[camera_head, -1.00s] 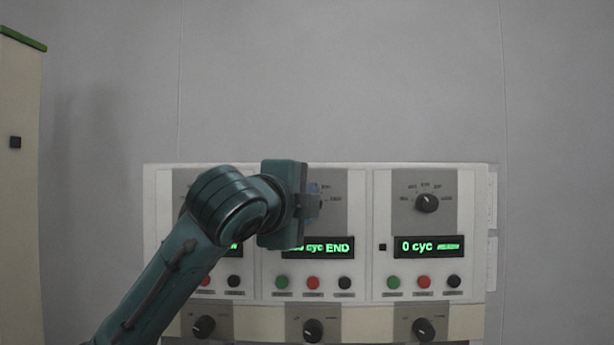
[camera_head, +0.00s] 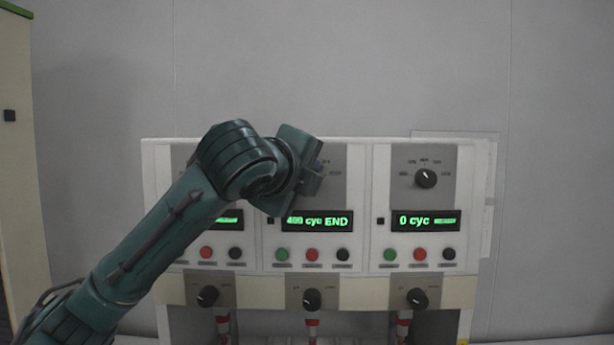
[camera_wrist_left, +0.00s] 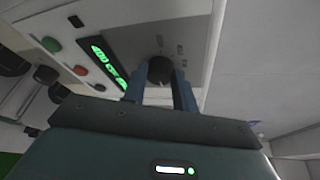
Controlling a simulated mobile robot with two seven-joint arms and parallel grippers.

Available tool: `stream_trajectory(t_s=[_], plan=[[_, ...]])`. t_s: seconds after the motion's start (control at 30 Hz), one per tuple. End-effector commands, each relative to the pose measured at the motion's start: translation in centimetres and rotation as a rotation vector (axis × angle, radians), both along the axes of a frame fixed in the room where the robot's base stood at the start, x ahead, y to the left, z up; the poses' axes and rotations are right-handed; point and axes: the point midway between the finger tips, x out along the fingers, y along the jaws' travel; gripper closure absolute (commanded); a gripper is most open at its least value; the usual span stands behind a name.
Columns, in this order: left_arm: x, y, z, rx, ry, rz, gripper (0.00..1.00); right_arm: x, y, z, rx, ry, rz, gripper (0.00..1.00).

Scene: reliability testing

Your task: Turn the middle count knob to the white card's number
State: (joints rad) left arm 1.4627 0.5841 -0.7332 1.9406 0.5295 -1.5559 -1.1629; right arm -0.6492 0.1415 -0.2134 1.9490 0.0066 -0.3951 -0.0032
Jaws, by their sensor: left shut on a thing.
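The middle count knob (camera_wrist_left: 160,70) is a dark round knob on a grey plate, seen in the left wrist view. My left gripper (camera_wrist_left: 160,88) is shut on it, with one blue finger on each side. In the head view my left gripper (camera_head: 312,180) covers the middle knob and most of its dial marks. The middle display (camera_head: 317,221) reads "400 cyc END" in green. No number on a white card is readable in these views.
The right panel has its own count knob (camera_head: 425,178) and a display (camera_head: 429,220) reading "0 cyc". Red, green and black buttons (camera_head: 312,255) sit below the displays, and a row of lower knobs (camera_head: 312,299) below those. A pale cabinet (camera_head: 18,170) stands at far left.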

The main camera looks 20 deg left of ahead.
Motion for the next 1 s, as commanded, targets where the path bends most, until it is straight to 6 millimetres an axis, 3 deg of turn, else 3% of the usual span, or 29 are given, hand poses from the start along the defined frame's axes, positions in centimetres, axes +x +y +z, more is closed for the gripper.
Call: stream_trajectory(t_s=[0.17, 0.2, 0.43, 0.77, 1.0], plan=[[0.0, 0.0, -0.2, 0.001, 0.005, 0.001, 0.95, 0.0, 0.0, 0.0, -0.001, 0.000, 0.001, 0.45], [0.0, 0.0, -0.2, 0.000, 0.005, 0.001, 0.70, 0.0, 0.0, 0.0, -0.001, 0.000, 0.001, 0.45], [0.0, 0.0, -0.1, -0.001, 0.002, 0.001, 0.51, 0.0, -0.1, 0.0, -0.003, 0.000, 0.003, 0.45], [-0.5, 0.0, 0.1, -0.002, -0.001, 0.001, 0.50, 0.0, -0.1, -0.2, -0.003, -0.001, 0.003, 0.45], [-4.6, 0.3, 0.8, -0.001, -0.007, -0.001, 0.50, 0.3, -0.1, -0.8, 0.004, -0.013, -0.002, 0.45]])
